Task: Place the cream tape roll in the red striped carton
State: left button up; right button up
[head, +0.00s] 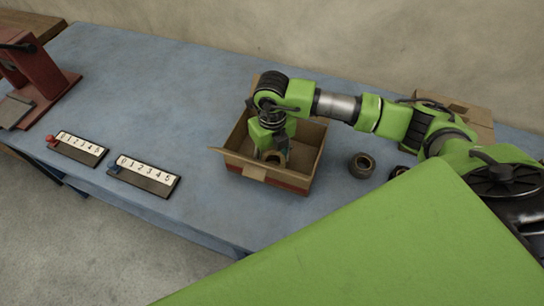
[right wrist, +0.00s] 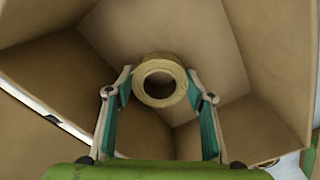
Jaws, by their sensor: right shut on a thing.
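The red striped carton (head: 292,182) stands open on the blue table, with its flaps spread and a red band low on its outside. My right gripper (head: 271,153) reaches down inside it. The cream tape roll (right wrist: 141,86) is between the fingertips of the right gripper (right wrist: 160,74), which is shut on it. The roll is inside the carton's walls, with its hole facing the wrist camera. I cannot tell whether it touches the carton floor. In the head view the roll is partly hidden by the gripper. My left gripper is not in view.
A dark brown roll (head: 361,166) lies on the table right of the carton. Another carton (head: 470,113) stands behind my right arm. Two numbered boards (head: 78,149) (head: 146,177) and a red stand (head: 48,70) are at left. The table's left middle is clear.

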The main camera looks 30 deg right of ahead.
aim_at(272, 160)
jog(key=shift+f+b, duration=0.25)
jog(key=shift+b, duration=0.05)
jog(key=o, duration=0.8)
jog(key=shift+r, duration=0.15)
jog(key=shift+o, duration=0.2)
jog(key=shift+r+p, duration=0.2)
jog(key=shift+p, duration=0.15)
jog(key=shift+w+r, duration=0.1)
jog(key=shift+r, duration=0.2)
notch_tip(272, 160, up, 11)
jog(key=b, duration=0.2)
jog(key=shift+r+b, duration=0.15)
jog(key=shift+b, duration=0.25)
